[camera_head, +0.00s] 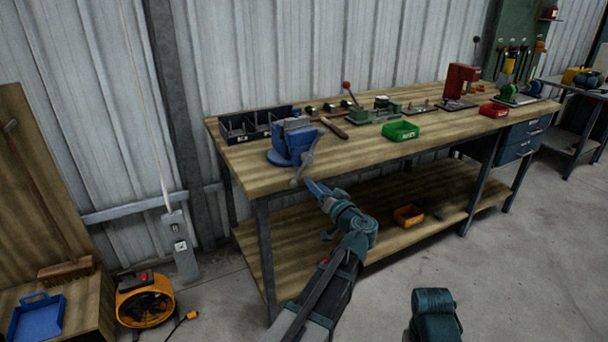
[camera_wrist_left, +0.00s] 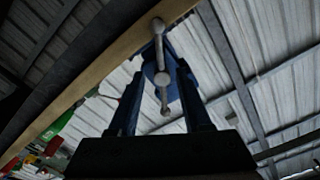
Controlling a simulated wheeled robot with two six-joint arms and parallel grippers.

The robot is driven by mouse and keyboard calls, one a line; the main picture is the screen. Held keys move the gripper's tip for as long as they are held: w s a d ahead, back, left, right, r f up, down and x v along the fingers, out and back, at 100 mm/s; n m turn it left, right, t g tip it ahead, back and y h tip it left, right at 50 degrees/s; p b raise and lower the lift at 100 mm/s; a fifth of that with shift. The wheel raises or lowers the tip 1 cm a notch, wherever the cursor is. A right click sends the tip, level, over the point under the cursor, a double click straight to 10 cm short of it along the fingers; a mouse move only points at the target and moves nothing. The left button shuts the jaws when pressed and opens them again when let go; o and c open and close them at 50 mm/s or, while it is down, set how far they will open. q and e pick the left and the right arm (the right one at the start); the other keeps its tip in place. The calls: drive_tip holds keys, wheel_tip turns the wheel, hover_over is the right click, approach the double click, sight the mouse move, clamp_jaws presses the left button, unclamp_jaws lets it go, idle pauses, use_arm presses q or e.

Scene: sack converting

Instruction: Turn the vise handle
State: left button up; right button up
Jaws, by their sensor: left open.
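The blue vise (camera_head: 291,139) stands at the left front corner of the wooden workbench. Its grey bar handle (camera_head: 303,168) hangs tilted past the bench's front edge. My left gripper (camera_head: 312,186) is open just in front of the handle's lower end, close to it. In the left wrist view, looking steeply upward, the handle (camera_wrist_left: 160,52) with its round knobs shows between the two open fingers (camera_wrist_left: 160,85), with blue vise parts behind. I cannot tell whether the fingers touch the handle. My right gripper is out of view.
The workbench (camera_head: 250,172) carries a dark bin (camera_head: 252,124), a hammer (camera_head: 333,128), a green bin (camera_head: 400,131) and a red press (camera_head: 460,80). An orange bin (camera_head: 408,215) sits on the lower shelf. An orange fan (camera_head: 145,299) stands on the floor at left. Floor in front is clear.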

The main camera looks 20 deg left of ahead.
sight(302, 171)
use_arm(q)
drive_tip(key=x, duration=0.8)
drive_tip(key=shift+w, duration=0.1)
clamp_jaws()
idle(1.3)
